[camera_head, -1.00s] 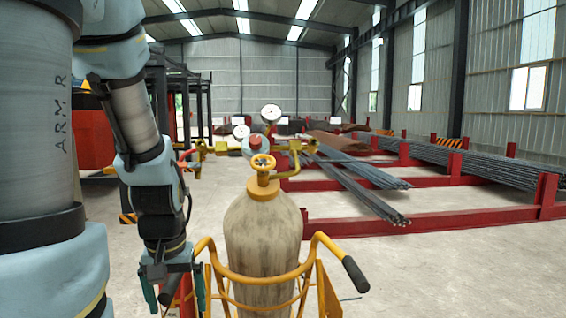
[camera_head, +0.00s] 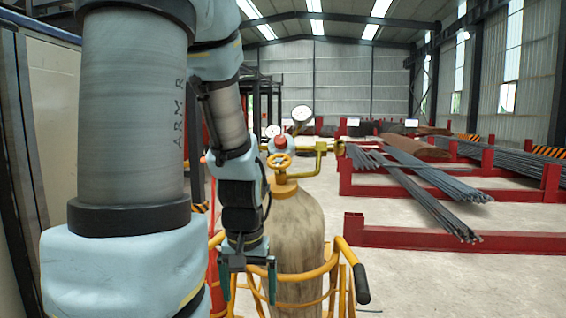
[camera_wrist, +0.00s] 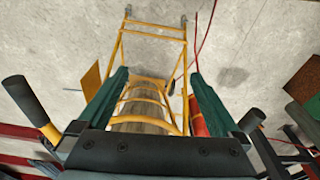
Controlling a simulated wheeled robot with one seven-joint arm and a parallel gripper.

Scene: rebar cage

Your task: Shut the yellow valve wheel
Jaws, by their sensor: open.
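The wheel is not visible in the wrist view.
The yellow trolley handle (camera_head: 350,262) with a black grip curves right of the cylinder. A red cylinder (camera_wrist: 198,118) stands beside the tan one. Rebar bundles (camera_head: 430,195) lie on red racks at right. A wall panel (camera_head: 50,120) is close at left. Floor at front right is clear.

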